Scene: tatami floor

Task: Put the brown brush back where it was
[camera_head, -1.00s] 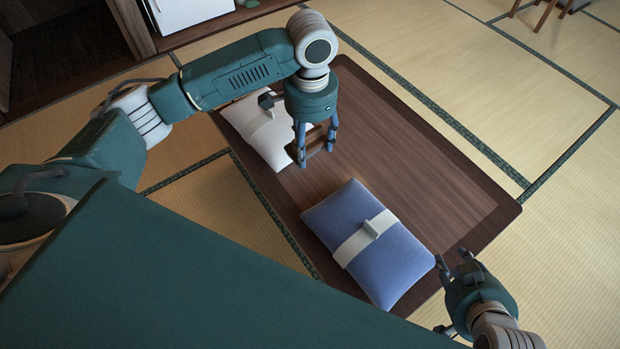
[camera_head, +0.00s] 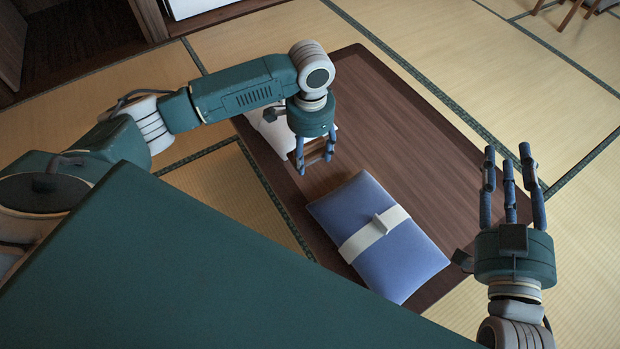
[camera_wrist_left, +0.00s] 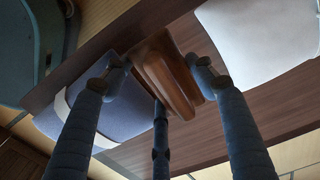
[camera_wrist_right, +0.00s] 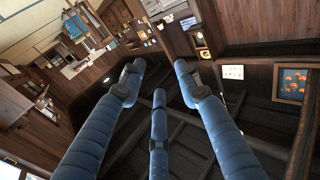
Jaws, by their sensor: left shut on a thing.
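The brown brush (camera_head: 316,153) is between the fingers of my left gripper (camera_head: 315,162), above the dark wooden table (camera_head: 400,130). My left gripper is shut on it. In the left wrist view the brush (camera_wrist_left: 165,75) shows as a brown wooden block between the fingers. The fingers hide part of it, and I cannot tell whether it touches the table. A blue cushion (camera_head: 395,262) with a white band lies to its lower right. My right gripper (camera_head: 509,165) is open and empty, its fingers pointing up, right of the table.
A white cushion (camera_head: 272,132) lies on the table behind my left gripper, partly hidden by my arm. The table's right half is bare. Tatami floor (camera_head: 410,30) surrounds the table. Chair legs (camera_head: 572,15) show at the top right.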

